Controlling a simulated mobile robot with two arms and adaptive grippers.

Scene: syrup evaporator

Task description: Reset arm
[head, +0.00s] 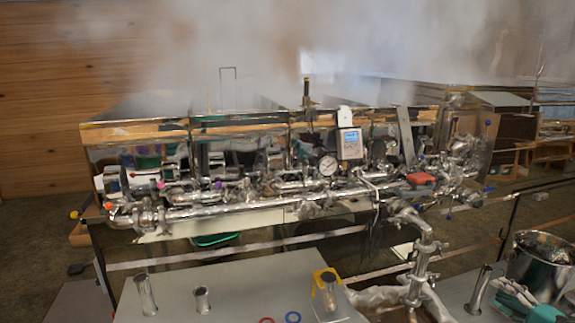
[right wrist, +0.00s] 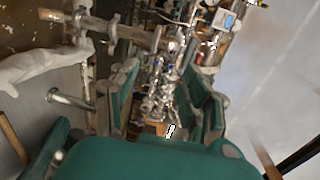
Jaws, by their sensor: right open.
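My right gripper (head: 514,293) shows at the lower right of the head view, with teal and grey fingers beside a shiny metal pot. In the right wrist view its two teal-lined fingers (right wrist: 165,98) stand apart, one on each side. Metal pipes and fittings show through the gap, and nothing is held between the fingers. My left gripper is not in view.
The steaming evaporator (head: 150,133) with its metal pipework (head: 250,207) spans the middle. The metal pot (head: 541,268) stands close to my right gripper. A grey table (head: 230,300) in front carries short metal tubes and small rings. An upright tube (head: 478,289) stands left of the gripper.

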